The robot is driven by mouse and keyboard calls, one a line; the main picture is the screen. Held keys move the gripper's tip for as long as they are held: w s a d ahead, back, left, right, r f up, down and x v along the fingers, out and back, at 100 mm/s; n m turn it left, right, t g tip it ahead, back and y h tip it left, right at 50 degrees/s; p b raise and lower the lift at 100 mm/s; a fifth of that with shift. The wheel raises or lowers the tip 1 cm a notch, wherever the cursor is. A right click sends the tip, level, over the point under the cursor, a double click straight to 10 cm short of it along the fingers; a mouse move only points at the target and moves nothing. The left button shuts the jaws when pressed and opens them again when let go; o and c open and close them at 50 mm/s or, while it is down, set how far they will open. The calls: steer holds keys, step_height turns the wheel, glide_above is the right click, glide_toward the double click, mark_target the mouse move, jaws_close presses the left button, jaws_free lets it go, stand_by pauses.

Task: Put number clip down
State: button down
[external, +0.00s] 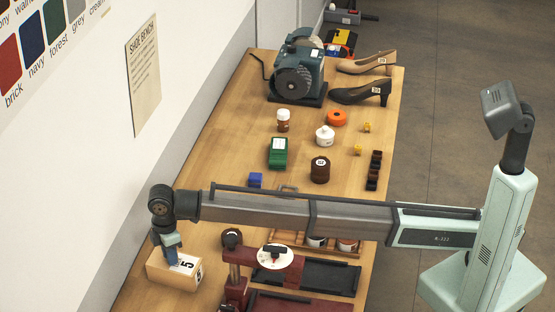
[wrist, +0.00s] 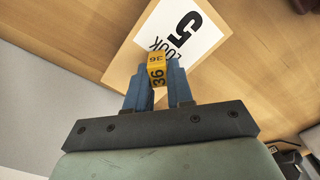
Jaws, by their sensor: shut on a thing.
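My gripper (wrist: 158,88) is shut on a small yellow number clip (wrist: 157,73) marked 36, held between its blue fingers in the wrist view. Below the clip is a wooden block with a white card reading LOOK 5 (wrist: 186,32). In the external view my gripper (external: 171,262) is at this LOOK 5 block (external: 163,273), at the near left of the bench. The held clip is hidden there. I cannot tell whether the clip touches the block. Two more small yellow clips (external: 367,127) lie on the bench's right side.
A dark red press (external: 235,280) stands right of the block. The wall is close on the left.

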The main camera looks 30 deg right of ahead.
steer(key=c, duration=1)
jaws_free()
steer(key=shift+f, duration=0.1)
step_height(320, 180, up, 12)
